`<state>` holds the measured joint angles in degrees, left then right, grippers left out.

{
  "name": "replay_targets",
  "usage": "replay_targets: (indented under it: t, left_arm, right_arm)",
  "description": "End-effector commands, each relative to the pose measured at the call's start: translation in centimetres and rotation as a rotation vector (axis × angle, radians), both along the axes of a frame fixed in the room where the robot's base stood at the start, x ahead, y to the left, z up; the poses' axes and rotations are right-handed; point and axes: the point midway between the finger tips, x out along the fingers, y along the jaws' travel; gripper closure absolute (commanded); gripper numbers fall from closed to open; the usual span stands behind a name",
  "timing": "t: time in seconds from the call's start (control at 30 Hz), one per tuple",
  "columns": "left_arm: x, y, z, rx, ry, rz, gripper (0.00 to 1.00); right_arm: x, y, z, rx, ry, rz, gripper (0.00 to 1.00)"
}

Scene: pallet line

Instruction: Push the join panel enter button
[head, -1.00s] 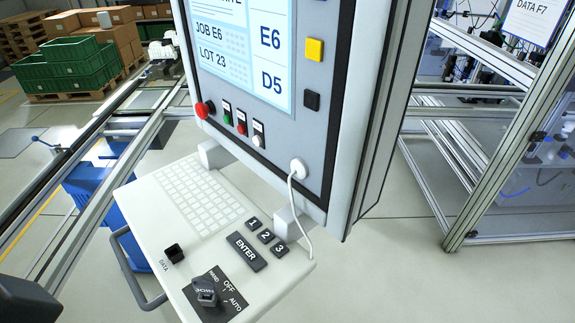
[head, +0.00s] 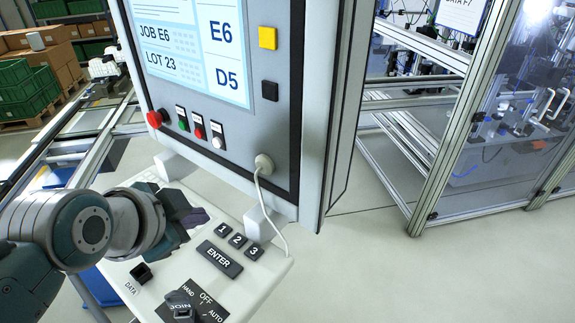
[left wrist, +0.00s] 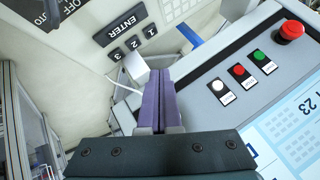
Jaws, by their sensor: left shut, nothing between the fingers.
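The dark ENTER button (head: 219,259) is a long key on the pale sloping panel (head: 262,274), below the small keys 1, 2 and 3 (head: 237,241). A rotary JOIN knob (head: 182,307) sits lower on a dark plate. My left gripper (head: 196,217) is shut and empty, above the panel's keyboard area and up-left of ENTER, apart from it. In the left wrist view ENTER (left wrist: 120,25) shows upside down beyond the purple-dark fingers (left wrist: 160,100). My right gripper is out of view.
An upright screen cabinet (head: 318,150) stands behind the panel, with a red stop button (head: 155,118), small coloured buttons and a cable (head: 268,205). A black DATA socket (head: 141,273) is at the panel's left. Aluminium frames (head: 470,120) stand right.

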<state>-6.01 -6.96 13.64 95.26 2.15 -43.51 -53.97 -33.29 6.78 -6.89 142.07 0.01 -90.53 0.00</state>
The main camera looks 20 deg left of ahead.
Motion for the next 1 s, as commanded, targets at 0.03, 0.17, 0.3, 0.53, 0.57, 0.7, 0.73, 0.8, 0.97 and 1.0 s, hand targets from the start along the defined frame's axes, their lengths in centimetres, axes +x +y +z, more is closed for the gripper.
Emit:
replay_targets:
  t: [0.03, 0.17, 0.3, 0.53, 0.57, 0.7, 0.73, 0.8, 0.97, 1.0]
  left_arm:
    - [0.4, 0.0, -0.2, 0.008, -0.007, -0.005, 1.0]
    - [0.7, 0.1, -0.3, 0.023, -0.019, -0.014, 1.0]
    - [0.7, 0.1, -0.3, 0.023, -0.018, -0.014, 1.0]
    - [0.7, 0.1, -0.5, 0.023, -0.017, -0.014, 1.0]
    - [0.7, 0.1, -0.7, 0.023, -0.017, -0.014, 1.0]
    - [0.7, 0.1, -1.7, 0.023, -0.017, -0.014, 1.0]
    - [0.6, 0.1, -2.0, 0.023, -0.017, -0.014, 1.0]
    - [0.6, 0.1, -2.8, 0.023, -0.017, -0.014, 1.0]
    - [0.6, 0.1, -5.0, 0.022, -0.017, -0.013, 1.0]
    - [0.6, 0.1, -5.6, 0.021, -0.017, -0.012, 1.0]
  right_arm:
    - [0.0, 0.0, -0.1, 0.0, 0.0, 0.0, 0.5]
    - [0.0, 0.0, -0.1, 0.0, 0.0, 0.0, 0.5]
    - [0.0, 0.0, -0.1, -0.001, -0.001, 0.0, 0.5]
    - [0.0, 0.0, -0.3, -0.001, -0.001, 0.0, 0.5]
    - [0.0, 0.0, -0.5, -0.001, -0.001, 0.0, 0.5]
    - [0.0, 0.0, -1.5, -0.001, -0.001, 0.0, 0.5]
    - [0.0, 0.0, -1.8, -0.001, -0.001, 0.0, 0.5]
    - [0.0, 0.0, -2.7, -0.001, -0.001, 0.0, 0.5]
    - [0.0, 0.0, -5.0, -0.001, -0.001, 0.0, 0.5]
    - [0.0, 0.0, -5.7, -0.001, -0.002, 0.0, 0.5]
